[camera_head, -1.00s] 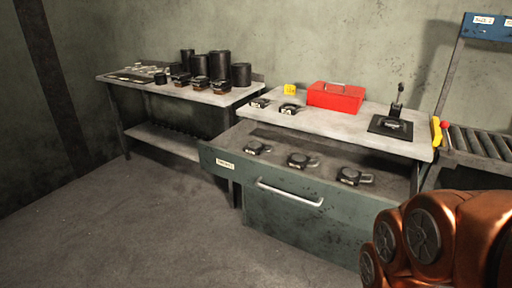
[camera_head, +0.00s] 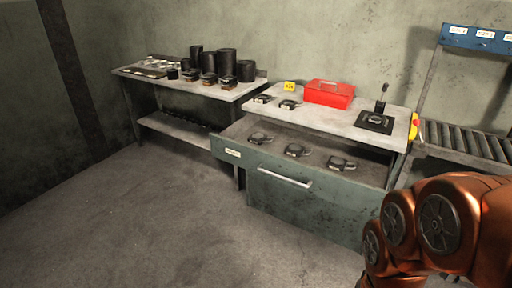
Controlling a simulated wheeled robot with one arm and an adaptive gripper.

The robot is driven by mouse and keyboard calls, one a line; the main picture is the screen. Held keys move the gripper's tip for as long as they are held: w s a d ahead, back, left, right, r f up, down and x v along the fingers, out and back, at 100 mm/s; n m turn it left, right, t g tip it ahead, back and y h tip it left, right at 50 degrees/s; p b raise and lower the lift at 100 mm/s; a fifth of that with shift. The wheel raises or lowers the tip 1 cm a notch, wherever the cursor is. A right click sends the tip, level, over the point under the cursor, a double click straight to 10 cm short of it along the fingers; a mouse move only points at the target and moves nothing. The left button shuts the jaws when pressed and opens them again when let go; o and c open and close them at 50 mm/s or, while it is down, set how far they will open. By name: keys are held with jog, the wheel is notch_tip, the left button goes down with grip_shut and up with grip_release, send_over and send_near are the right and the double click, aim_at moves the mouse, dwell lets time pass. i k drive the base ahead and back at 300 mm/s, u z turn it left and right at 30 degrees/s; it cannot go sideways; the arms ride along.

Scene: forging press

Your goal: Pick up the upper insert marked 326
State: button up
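Several dark inserts with handles are in view, but their numbers are too small to read, so I cannot tell which is marked 326. Three lie in the open drawer: a left one (camera_head: 259,138), a middle one (camera_head: 297,150) and a right one (camera_head: 342,163). Two more inserts stand on the bench top, one at its left end (camera_head: 263,99) and one beside it (camera_head: 288,104). My gripper is out of the picture; only my orange arm shows at the lower right, apart from the bench.
The drawer (camera_head: 285,179) juts out from the bench (camera_head: 330,121). A red toolbox (camera_head: 329,94) and a yellow marker (camera_head: 290,86) stand on top. A left table (camera_head: 240,93) holds black cylinders (camera_head: 227,62). A roller conveyor (camera_head: 462,146) is at right. The floor in front is clear.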

aim_at(258, 139)
jog(key=u, duration=0.65)
jog(key=i, duration=0.45)
jog(key=u, duration=0.7)
jog(key=i, duration=0.85)
jog(key=z, duration=0.45)
jog(key=i, duration=0.85)
jog(key=z, duration=0.7)
